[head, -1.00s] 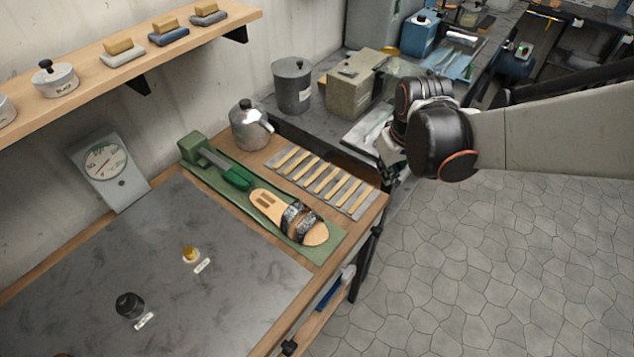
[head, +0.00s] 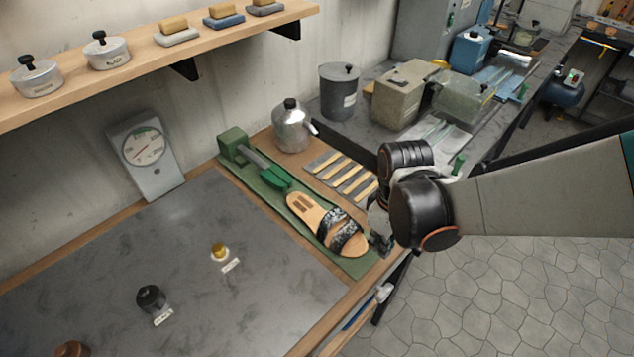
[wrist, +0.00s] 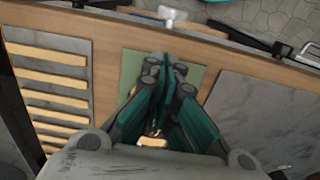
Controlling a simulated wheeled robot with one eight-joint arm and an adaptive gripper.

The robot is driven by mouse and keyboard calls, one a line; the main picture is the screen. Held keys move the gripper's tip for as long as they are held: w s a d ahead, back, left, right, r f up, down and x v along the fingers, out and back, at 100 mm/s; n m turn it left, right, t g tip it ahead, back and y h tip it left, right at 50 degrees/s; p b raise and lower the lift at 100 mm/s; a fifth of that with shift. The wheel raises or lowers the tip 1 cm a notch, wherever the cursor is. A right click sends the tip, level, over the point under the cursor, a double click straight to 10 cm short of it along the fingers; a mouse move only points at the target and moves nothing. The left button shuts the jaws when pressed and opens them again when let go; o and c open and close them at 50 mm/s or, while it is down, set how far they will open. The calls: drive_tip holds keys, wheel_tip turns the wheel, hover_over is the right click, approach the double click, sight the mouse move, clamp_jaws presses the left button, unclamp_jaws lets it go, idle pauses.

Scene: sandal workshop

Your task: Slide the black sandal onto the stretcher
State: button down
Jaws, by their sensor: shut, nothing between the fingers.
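The black sandal (head: 306,210) has a tan sole and two black patterned straps. It lies on the green base plate of the stretcher (head: 358,267), its strapless end towards the stretcher's dark green form (head: 273,178). I cannot tell whether sandal and form touch. My gripper (head: 381,245) is beside the sandal's strapped end, over the near end of the plate, apart from the straps. In the wrist view my gripper (wrist: 166,75) has its fingers together with nothing between them, above the green plate (wrist: 193,78). A tan bit of the sandal (wrist: 152,142) shows between the finger links; the rest is hidden.
A rack of wooden-handled strips (head: 325,165) lies right of the stretcher, partly behind my arm. A metal can (head: 291,130) stands behind it. A grey mat (head: 190,290) with a black knob (head: 151,298) and a brass knob (head: 219,251) covers the bench at left.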

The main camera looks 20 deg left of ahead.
sight(306, 200)
wheel_tip(306, 200, down, 2)
drive_tip(key=shift+f+b, duration=0.1)
drive_tip(key=shift+b, duration=0.3)
drive_tip(key=a, duration=0.1)
drive_tip(key=w+a, duration=0.1)
drive_tip(key=a+p, duration=0.1)
drive_tip(key=shift+w+a+r, duration=0.1)
drive_tip(key=shift+w+r, duration=0.1)
drive_tip(key=shift+r, duration=0.15)
drive_tip(key=shift+a, duration=0.3)
drive_tip(key=shift+w, duration=0.15)
drive_tip(key=w+a, duration=0.2)
drive_tip(key=a, duration=0.4)
drive_tip(key=w+a, duration=0.3)
drive_tip(key=a, duration=0.3)
drive_tip(key=w+a, duration=0.2)
drive_tip(key=a, duration=0.4)
drive_tip(key=shift+w+a+b, duration=0.3)
drive_tip(key=shift+w+b, duration=0.05)
drive_tip(key=shift+w, duration=0.05)
drive_tip(key=shift+d, duration=0.1)
